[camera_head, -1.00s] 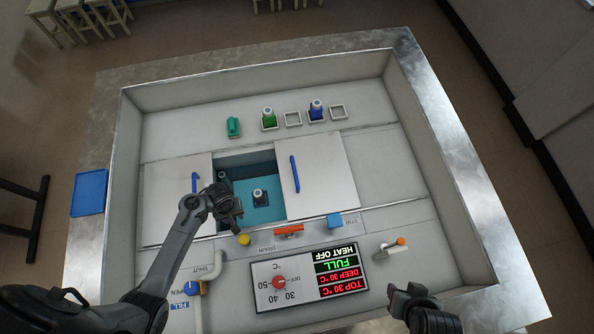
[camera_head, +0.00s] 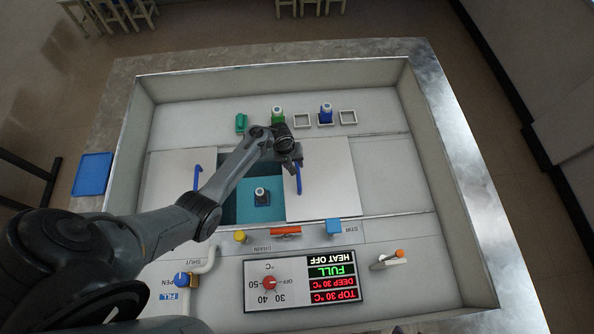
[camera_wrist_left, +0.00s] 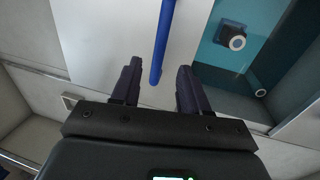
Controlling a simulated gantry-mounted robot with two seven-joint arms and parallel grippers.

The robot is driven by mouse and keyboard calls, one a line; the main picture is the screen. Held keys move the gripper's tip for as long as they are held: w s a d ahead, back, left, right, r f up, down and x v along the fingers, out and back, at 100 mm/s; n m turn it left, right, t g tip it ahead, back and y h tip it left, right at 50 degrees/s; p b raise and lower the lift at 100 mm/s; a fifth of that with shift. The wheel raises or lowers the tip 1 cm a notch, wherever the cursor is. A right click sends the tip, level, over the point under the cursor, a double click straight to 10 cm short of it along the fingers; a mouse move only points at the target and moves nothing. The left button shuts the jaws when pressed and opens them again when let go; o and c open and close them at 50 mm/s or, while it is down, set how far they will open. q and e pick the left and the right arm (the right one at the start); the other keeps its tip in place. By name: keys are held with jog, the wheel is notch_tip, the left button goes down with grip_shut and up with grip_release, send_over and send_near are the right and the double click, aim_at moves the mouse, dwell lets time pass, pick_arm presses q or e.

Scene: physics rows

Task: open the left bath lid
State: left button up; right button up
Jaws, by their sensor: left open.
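The bath has two flat white lids, one on the picture's left (camera_head: 168,172) with a blue bar handle (camera_head: 197,177), one on the right (camera_head: 330,185) with another blue bar handle (camera_head: 299,178). Between them is an opening onto teal water (camera_head: 240,208). My left gripper (camera_head: 295,160) is at the far end of the right lid's handle in the head view. In the left wrist view, my open fingers (camera_wrist_left: 160,88) straddle the end of that blue handle (camera_wrist_left: 163,40), with gaps on both sides. My arm hides part of the opening and the left lid's edge. My right gripper is out of view.
A dark-based bottle (camera_head: 261,196) stands in the opening. Behind the lids are a green block (camera_head: 241,123), a green bottle (camera_head: 278,114) and a blue bottle (camera_head: 325,114). In front are the display panel (camera_head: 335,280), knobs and a tap. Raised walls enclose the basin.

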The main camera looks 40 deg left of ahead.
pick_arm(q)
jog(key=f, duration=0.2)
jog(key=f+b, duration=0.1)
jog(key=f, duration=0.1)
jog(key=w+f+b, duration=0.1)
jog(key=f, duration=0.1)
jog(key=shift+d+f, duration=0.15)
jog(key=shift+d, duration=0.25)
grip_shut()
